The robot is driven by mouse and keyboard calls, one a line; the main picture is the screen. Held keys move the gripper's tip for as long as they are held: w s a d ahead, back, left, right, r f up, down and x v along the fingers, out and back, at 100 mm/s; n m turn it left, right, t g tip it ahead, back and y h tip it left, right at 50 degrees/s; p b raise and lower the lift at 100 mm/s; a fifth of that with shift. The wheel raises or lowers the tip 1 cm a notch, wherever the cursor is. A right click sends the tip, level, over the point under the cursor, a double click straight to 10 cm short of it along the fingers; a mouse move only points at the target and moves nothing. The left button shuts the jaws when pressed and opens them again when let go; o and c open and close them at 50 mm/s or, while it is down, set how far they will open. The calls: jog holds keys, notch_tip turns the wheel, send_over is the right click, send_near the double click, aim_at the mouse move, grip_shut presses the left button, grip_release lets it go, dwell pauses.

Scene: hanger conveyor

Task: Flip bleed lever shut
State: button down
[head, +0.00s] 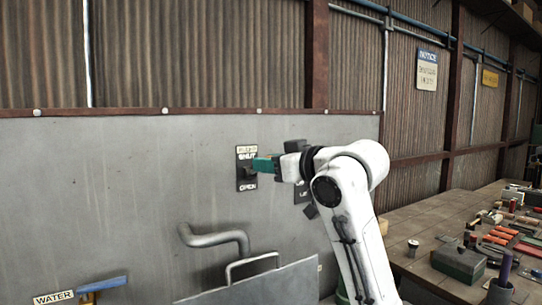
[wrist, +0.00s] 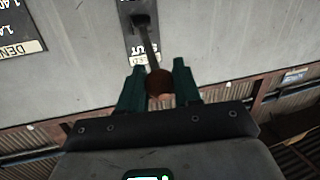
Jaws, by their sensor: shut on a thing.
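The bleed lever's dark plate (head: 246,182) is on the grey panel, with SHUT lettered at its top and OPEN at its bottom. My gripper (head: 262,165) reaches in from the right, its green fingers in front of the plate's upper half, hiding most of the lever. In the upside-down wrist view, the thin dark lever (wrist: 149,45) runs from its pivot across the SHUT lettering to a reddish-brown knob (wrist: 159,88). The knob is between the two fingers of my gripper (wrist: 159,75), which are shut on it. The lever appears to lie toward the SHUT side.
A second dark plate (head: 302,191) is partly hidden behind my gripper. A bent grey pipe (head: 215,238) and a metal sheet with a handle (head: 250,285) stand below. A blue lever (head: 102,284) is near the WATER label (head: 53,297). A tool-covered workbench (head: 430,225) is at right.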

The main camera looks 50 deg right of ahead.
jog(key=shift+w+d+r, duration=0.1)
jog(key=shift+w+r, duration=0.15)
jog(key=shift+r, duration=0.4)
jog(key=c, duration=0.8)
grip_release()
jog(key=s, duration=0.3)
jog(key=s+b, duration=0.1)
jog(key=s, duration=0.3)
jog(key=s+r, duration=0.1)
jog(key=s, duration=0.2)
jog(key=shift+s+a+b, duration=0.2)
jog(key=shift+s+b, duration=0.15)
